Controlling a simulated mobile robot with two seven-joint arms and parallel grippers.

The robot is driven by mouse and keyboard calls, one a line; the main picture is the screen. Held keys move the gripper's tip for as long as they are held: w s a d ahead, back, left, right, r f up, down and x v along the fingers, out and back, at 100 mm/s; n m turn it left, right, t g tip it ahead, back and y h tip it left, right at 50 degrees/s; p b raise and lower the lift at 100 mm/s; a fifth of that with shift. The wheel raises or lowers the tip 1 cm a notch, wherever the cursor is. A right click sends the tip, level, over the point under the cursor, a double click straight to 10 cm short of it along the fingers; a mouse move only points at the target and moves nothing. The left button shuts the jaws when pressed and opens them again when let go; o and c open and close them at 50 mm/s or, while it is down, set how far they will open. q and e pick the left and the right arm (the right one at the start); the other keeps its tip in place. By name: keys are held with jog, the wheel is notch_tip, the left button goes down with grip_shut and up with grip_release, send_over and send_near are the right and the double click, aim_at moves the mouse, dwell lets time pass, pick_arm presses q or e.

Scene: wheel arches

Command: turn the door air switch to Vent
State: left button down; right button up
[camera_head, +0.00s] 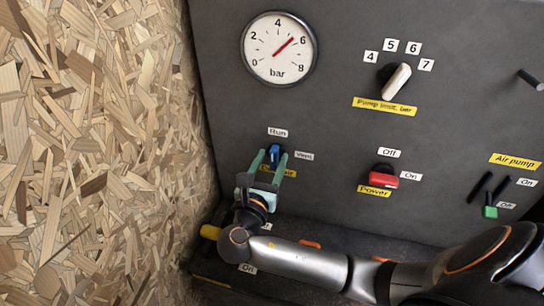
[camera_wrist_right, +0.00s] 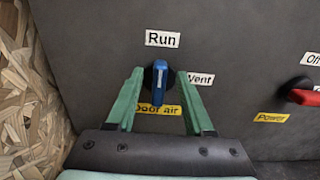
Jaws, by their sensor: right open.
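The door air switch is a blue knob (camera_head: 274,155) on the dark panel, low at the left. In the right wrist view the knob (camera_wrist_right: 159,82) stands upright, with its white mark toward the "Run" label (camera_wrist_right: 163,38). The "Vent" label (camera_wrist_right: 201,79) is to its right. The yellow "Door air" label (camera_wrist_right: 158,110) below is partly covered. My right gripper (camera_head: 271,165) is open, its green fingers on the left and right of the knob. My left gripper is not in view.
A red power switch (camera_head: 383,178) is to the right, and a white pump limit knob (camera_head: 396,81) above it. A pressure gauge (camera_head: 279,48) is above the door air switch. A chipboard wall (camera_head: 95,140) stands close at the left. A green-tipped air pump lever (camera_head: 490,211) is at far right.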

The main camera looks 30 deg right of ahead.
jog(key=shift+w+d, duration=0.35)
jog(key=shift+d, duration=0.05)
grip_shut()
dwell(0.4)
